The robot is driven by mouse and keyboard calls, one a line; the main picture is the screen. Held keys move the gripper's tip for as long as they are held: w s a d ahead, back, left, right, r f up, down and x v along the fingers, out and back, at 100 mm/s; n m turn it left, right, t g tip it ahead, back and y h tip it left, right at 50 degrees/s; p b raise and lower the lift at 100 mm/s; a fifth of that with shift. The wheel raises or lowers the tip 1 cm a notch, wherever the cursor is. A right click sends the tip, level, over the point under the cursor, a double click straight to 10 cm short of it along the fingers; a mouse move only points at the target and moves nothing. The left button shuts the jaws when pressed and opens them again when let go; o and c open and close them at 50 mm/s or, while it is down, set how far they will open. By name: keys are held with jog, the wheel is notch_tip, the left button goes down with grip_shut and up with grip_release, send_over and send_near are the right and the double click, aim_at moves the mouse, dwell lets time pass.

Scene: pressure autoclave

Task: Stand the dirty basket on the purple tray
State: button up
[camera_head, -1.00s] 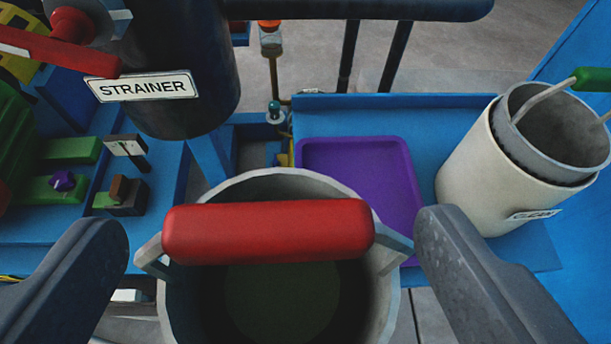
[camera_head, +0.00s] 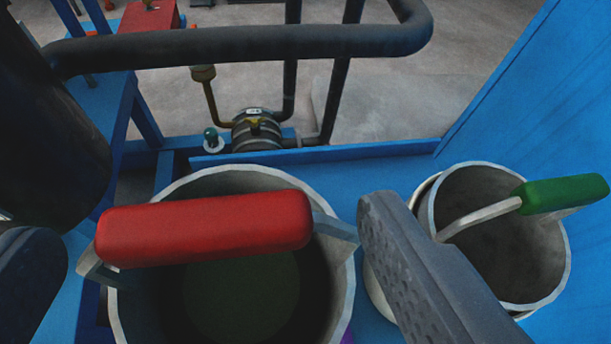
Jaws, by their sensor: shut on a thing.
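The dirty basket (camera_head: 340,285) is a grey metal pail with a thick red handle (camera_head: 205,228) across its top and a dark inside. My gripper (camera_head: 208,230) is shut on the red handle, one finger at each end, and the basket hangs below it. The handle slants slightly, its right end higher in the picture. The purple tray (camera_head: 348,337) shows only as a sliver at the bottom edge, to the right of the basket wall; the basket hides the rest. I cannot see the basket's base or its height over the tray.
A second grey basket (camera_head: 500,235) with a green handle (camera_head: 566,194) sits in a pale holder at right, close behind my right finger. A dark vessel (camera_head: 50,150) stands at left. A dark pipe (camera_head: 240,45) crosses behind. A blue wall (camera_head: 530,90) rises at right.

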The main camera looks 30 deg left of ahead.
jog(key=shift+w+a+f, duration=0.15)
jog(key=shift+w+a, duration=0.05)
jog(key=shift+w, duration=0.6)
jog(key=shift+f, duration=1.7)
jog(key=o, duration=1.6)
jog(key=shift+f, duration=0.1)
jog(key=v, duration=1.2)
jog(key=shift+b, duration=0.3)
jog(key=shift+s, duration=0.1)
